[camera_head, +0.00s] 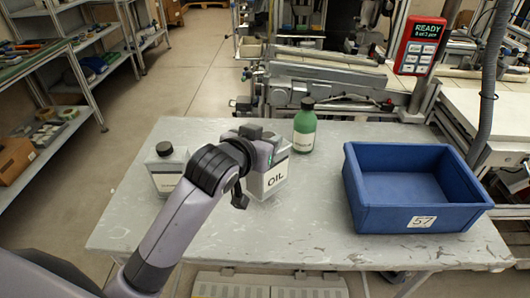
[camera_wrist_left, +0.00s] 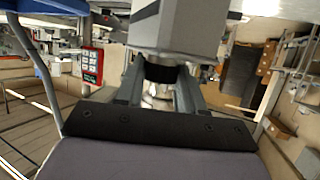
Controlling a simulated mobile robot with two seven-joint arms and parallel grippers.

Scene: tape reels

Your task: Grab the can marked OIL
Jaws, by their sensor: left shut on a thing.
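The can marked OIL (camera_head: 276,179) is light grey with a white label and shows in the middle of the head view, partly behind my left wrist. My left gripper (camera_head: 262,143) is at the top of this can. In the left wrist view, the two fingers of the gripper (camera_wrist_left: 159,88) are shut on the dark neck or cap of the can, and its grey body (camera_wrist_left: 178,28) extends past them. I cannot tell whether the can's base touches the table. My right gripper is not in view.
A grey bottle with a black cap (camera_head: 166,172) stands on the table (camera_head: 320,235) at left. A green bottle (camera_head: 304,128) stands behind the OIL can. A blue bin marked 57 (camera_head: 420,219) sits at right and looks empty. The table's front middle is clear.

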